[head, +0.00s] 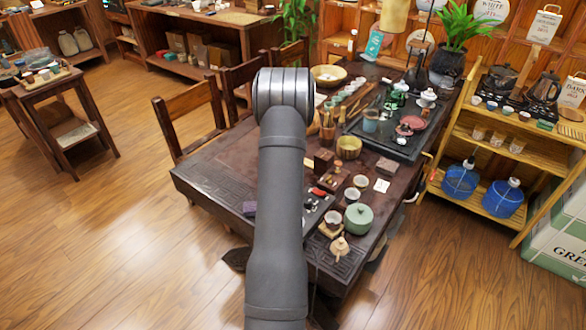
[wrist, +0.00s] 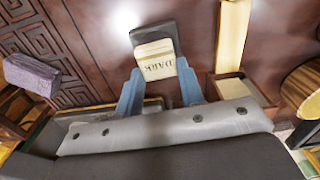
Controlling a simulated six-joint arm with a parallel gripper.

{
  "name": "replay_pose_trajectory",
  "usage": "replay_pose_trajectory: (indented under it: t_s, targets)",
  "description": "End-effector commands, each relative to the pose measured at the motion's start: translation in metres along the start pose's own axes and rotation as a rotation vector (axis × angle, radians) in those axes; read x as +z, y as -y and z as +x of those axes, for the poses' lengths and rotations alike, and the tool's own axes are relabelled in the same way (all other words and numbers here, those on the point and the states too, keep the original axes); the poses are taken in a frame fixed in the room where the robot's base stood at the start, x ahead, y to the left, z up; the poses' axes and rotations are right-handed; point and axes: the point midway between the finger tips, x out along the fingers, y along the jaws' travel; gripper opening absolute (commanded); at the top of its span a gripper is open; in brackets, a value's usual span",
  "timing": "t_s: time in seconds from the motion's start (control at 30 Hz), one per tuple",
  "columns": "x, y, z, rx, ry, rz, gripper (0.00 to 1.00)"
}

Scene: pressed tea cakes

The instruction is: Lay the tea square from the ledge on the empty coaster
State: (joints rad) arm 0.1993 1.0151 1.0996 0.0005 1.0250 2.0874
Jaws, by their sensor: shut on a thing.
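In the wrist view my gripper (wrist: 157,82) has its two blue fingers shut on the sides of a small cream block with the word DARK on it, the tea square (wrist: 156,58). A dark, flat, square-cornered shape (wrist: 152,30) shows behind and beside the tea square. It may be a coaster, but I cannot tell, nor whether the tea square touches it. In the head view my own arm hides the gripper and the tea square. I cannot make out the ledge with certainty.
A purple block (wrist: 32,75) lies on the carved dark table (wrist: 95,45) at left; it also shows in the head view (head: 249,208). A pale wooden strip (wrist: 234,35) and a wooden box (wrist: 235,88) are at right. A green lidded pot (head: 358,218) and cups crowd the table.

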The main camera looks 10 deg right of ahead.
Motion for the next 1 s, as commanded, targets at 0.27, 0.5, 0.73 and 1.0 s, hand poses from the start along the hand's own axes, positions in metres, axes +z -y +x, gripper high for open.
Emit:
replay_pose_trajectory:
  t_s: [0.27, 0.5, 0.73, 1.0]
  targets:
    - [0.000, 0.000, 0.018, -0.001, 0.000, 0.000, 0.14]
    - [0.000, 0.000, 0.021, 0.000, 0.000, 0.000, 0.37]
    - [0.000, 0.000, 0.021, 0.000, 0.000, 0.000, 0.57]
    - [0.000, 0.000, 0.013, -0.002, 0.001, 0.000, 0.57]
